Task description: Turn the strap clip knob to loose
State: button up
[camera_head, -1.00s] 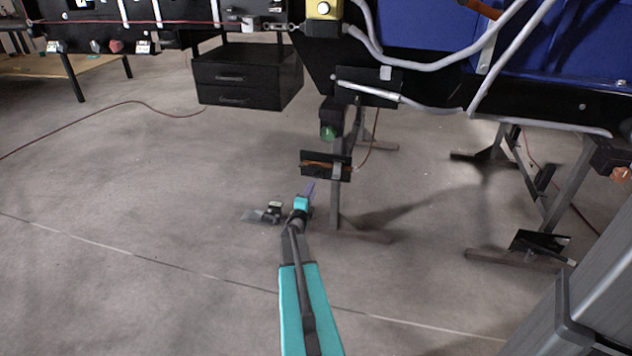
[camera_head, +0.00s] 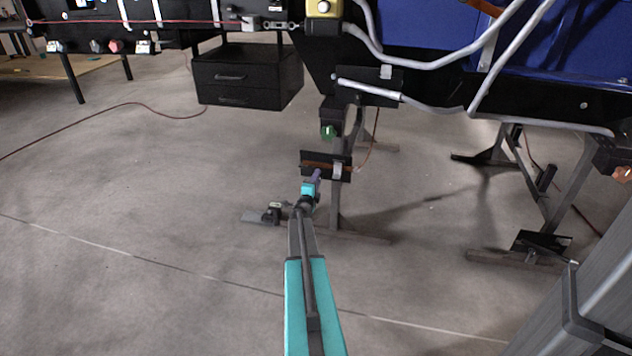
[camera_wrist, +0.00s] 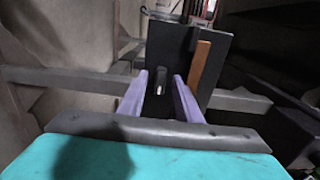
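A dark plate (camera_head: 318,160) with an orange-brown strip hangs on the grey stand leg under the conveyor. In the wrist view this dark plate (camera_wrist: 180,55) is straight ahead, with the orange strip on its right. A small dark grey peg-like part (camera_wrist: 161,75) shows on its face between my fingers; it may be the strap clip knob, but its setting cannot be read. My gripper (camera_head: 317,175) is just in front of the plate's lower part. In the wrist view its two purple fingers (camera_wrist: 160,84) are apart, on either side of the small part. Contact cannot be told.
A green knob (camera_head: 328,131) on a black box sits just above the plate. The stand leg (camera_head: 336,208) and its foot are close to my arm's right. A black drawer unit (camera_head: 245,75) hangs at upper left. The floor at left is open.

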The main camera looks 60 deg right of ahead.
grip_shut()
jog(key=shift+n+p, duration=0.3)
jog(key=n+p, duration=1.2)
jog(key=n, duration=0.5)
jog(key=shift+n, duration=0.3)
dwell(0.4)
